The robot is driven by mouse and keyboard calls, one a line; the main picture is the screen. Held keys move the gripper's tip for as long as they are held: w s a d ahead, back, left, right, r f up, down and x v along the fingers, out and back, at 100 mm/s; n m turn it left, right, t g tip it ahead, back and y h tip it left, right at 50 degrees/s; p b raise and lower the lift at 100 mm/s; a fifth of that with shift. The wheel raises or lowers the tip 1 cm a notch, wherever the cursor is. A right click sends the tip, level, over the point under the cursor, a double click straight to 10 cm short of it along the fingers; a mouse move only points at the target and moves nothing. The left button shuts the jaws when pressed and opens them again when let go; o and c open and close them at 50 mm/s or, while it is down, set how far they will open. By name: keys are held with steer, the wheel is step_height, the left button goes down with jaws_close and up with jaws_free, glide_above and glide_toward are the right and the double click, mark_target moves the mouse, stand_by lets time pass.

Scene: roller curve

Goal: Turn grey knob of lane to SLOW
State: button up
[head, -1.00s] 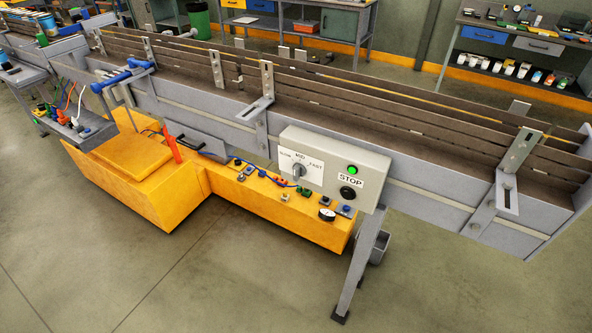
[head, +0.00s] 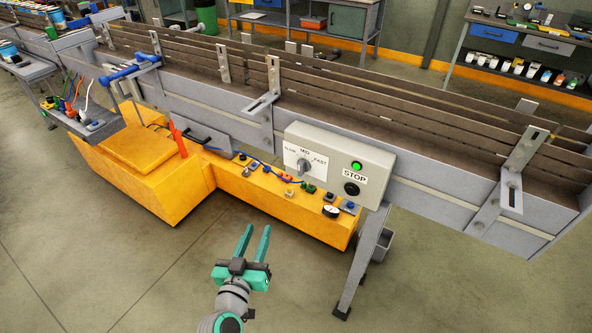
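The grey knob (head: 303,166) sits on a white dial plate on the control box (head: 376,158) fixed to the side of the conveyor lane (head: 420,163). The plate reads SLOW at left, MID at top and FAST at right. The knob looks close to upright, near MID; its exact pointing is too small to tell. My gripper (head: 254,245) is in the lower middle of the head view, below and left of the box. Its two green fingers are apart with nothing between them, pointing up in the picture. It is clear of the knob.
A green lit lamp (head: 356,166) and a black button (head: 352,189) labelled STOP are right of the dial. A yellow base (head: 265,203) with small parts on it lies below the box. A grey leg (head: 364,262) stands below right. Open floor surrounds my gripper.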

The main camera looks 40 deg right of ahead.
mark_target(299, 166)
steer(key=d+r+m+g+h, duration=0.45)
steer(key=d+r+m, duration=0.2)
steer(key=r, duration=0.45)
steer(key=x, duration=1.1)
steer(key=shift+w+a, duration=0.2)
steer(key=shift+w, duration=0.2)
jaws_close()
